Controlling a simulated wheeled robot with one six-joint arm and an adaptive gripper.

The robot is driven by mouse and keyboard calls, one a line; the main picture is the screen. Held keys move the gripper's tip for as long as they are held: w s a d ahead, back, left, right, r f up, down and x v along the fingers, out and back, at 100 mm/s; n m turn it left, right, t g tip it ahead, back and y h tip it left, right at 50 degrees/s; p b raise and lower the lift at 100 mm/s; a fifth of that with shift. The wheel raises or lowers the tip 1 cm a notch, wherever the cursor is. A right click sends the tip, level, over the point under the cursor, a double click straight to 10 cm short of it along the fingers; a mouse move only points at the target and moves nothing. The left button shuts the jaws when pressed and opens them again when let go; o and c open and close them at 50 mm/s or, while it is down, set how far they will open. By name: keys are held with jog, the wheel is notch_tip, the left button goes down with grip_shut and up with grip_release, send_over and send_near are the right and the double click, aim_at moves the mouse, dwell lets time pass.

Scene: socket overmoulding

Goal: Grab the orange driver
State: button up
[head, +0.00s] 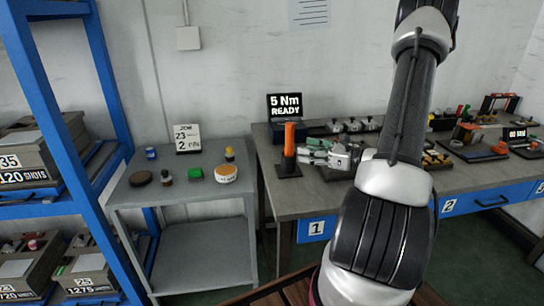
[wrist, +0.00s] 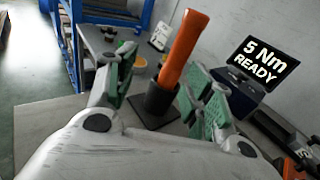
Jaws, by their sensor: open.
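The orange driver (head: 289,138) stands upright in a dark stand (head: 289,167) at the left end of the workbench. My gripper (head: 314,151) is just to the right of the driver in the head view, at about the height of its lower part. In the wrist view the driver (wrist: 183,48) rises from the black holder (wrist: 160,97) between the two green-padded fingers of my gripper (wrist: 160,90). The fingers are open, one on each side. I cannot tell whether either finger touches the driver.
A display reading "5 Nm READY" (head: 285,106) stands behind the driver. Several small parts sit on a tray (head: 318,130) at the back. A grey cart (head: 150,196) with small containers stands left of the workbench (head: 290,192). A blue shelf rack (head: 108,80) is farther left.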

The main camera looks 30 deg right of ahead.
aim_at(290, 135)
jog(key=shift+m+t+h, duration=0.4)
jog(key=shift+m+t, duration=0.3)
jog(key=shift+t, duration=0.2)
jog(key=w+a, duration=0.1)
jog(key=w, duration=0.2)
jog(key=w+r, duration=0.1)
jog(key=w, duration=0.2)
jog(key=w+a+r, duration=0.1)
jog(key=w, duration=0.2)
jog(key=shift+a, duration=0.3)
jog(key=shift+c, duration=0.2)
grip_shut()
